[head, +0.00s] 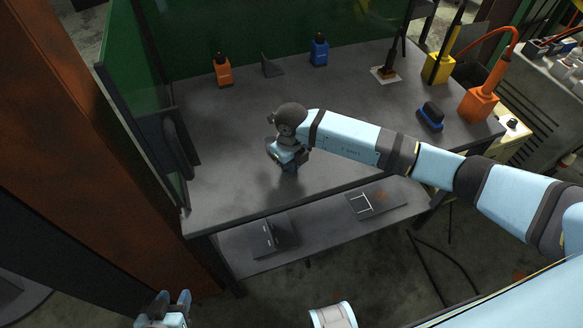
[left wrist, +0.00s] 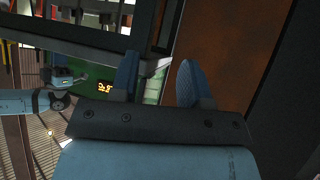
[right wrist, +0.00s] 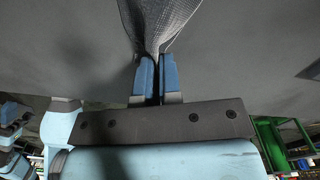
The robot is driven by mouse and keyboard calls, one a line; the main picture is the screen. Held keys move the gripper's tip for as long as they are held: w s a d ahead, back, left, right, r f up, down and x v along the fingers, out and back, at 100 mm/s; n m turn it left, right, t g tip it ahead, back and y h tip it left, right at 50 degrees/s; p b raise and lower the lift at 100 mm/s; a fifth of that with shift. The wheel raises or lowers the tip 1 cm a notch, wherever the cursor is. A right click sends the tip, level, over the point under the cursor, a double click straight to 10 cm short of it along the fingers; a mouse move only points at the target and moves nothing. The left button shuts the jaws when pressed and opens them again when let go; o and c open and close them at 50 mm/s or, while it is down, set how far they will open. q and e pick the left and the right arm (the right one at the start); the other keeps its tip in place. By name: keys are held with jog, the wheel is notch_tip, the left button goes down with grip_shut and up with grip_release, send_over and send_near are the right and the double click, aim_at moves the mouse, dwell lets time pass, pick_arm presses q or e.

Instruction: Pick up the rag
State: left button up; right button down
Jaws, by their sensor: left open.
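The rag (right wrist: 160,22) is a grey, woven-textured cloth in the right wrist view. It is bunched to a narrow fold at the fingertips and spreads out beyond them. My right gripper (right wrist: 157,75) is shut on this fold. In the head view the right gripper (head: 289,168) is low over the front middle of the table, and the rag cannot be made out clearly there. My left gripper (head: 174,302) is open and empty, away from the table at the lower left. Its spread fingers also show in the left wrist view (left wrist: 158,80).
The grey table (head: 225,130) has an orange bottle (head: 222,72), a blue bottle (head: 319,52) and a dark wedge (head: 271,66) at the back. A blue-black block (head: 431,115) and an orange holder (head: 479,104) stand at the right. A green screen (head: 135,75) borders the left.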

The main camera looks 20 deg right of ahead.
pick_arm(q)
jog(key=shift+d, duration=0.1)
pick_arm(e)
jog(key=shift+f, duration=0.1)
jog(key=shift+r+p, duration=0.3)
notch_tip(320, 180, up, 5)
jog(key=p, duration=0.3)
jog(key=shift+d+f, duration=0.1)
pick_arm(q)
jog(key=shift+m, duration=0.4)
jog(key=r+p, duration=0.1)
jog(key=r, duration=0.1)
jog(key=r+p, duration=0.3)
jog(key=shift+s+a+r, duration=0.35)
jog(key=shift+a, duration=0.05)
pick_arm(e)
notch_tip(320, 180, up, 7)
jog(key=shift+f, duration=0.15)
